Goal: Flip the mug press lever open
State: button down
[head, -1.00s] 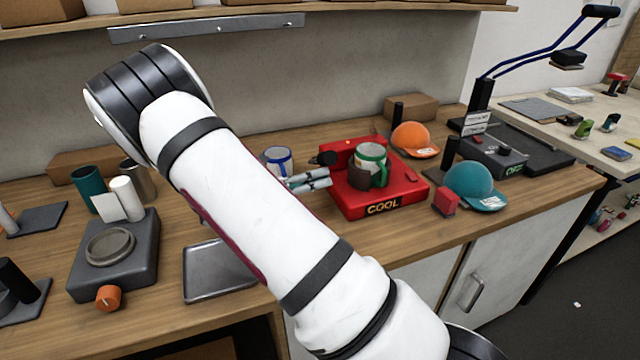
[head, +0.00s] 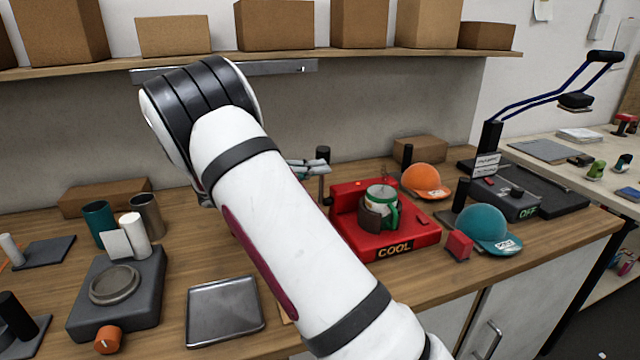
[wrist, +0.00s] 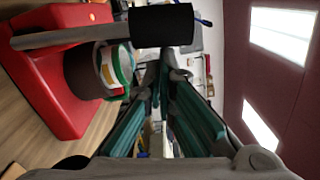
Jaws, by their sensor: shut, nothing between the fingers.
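The red mug press (head: 408,245) stands on the bench with a COOL sign on its front. A white mug with a green rim and handle (head: 380,197) sits in it, partly wrapped by a dark pad. The press lever's black grip (head: 323,154) stands upright on a grey bar left of the press. In the wrist view the black grip (wrist: 162,26) and grey bar (wrist: 70,36) cross the top. My gripper (head: 308,167) is shut and empty, close beside the lever; contact cannot be told. Its teal fingers (wrist: 165,75) meet just below the grip in the wrist view.
An orange cap (head: 425,180) and a teal cap (head: 484,229) lie right of the press, near a small red block (head: 458,245). A metal tray (head: 225,312) and a grey round-plate device (head: 116,290) are at left. A shelf with boxes (head: 275,25) hangs above.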

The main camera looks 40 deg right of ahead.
jog(key=shift+w+d+r+b, duration=0.15)
jog(key=shift+w+r, duration=0.05)
jog(key=shift+w, duration=0.3)
jog(key=shift+w+d+r+b, duration=0.15)
jog(key=shift+w, duration=0.3)
jog(key=shift+a+r, duration=0.1)
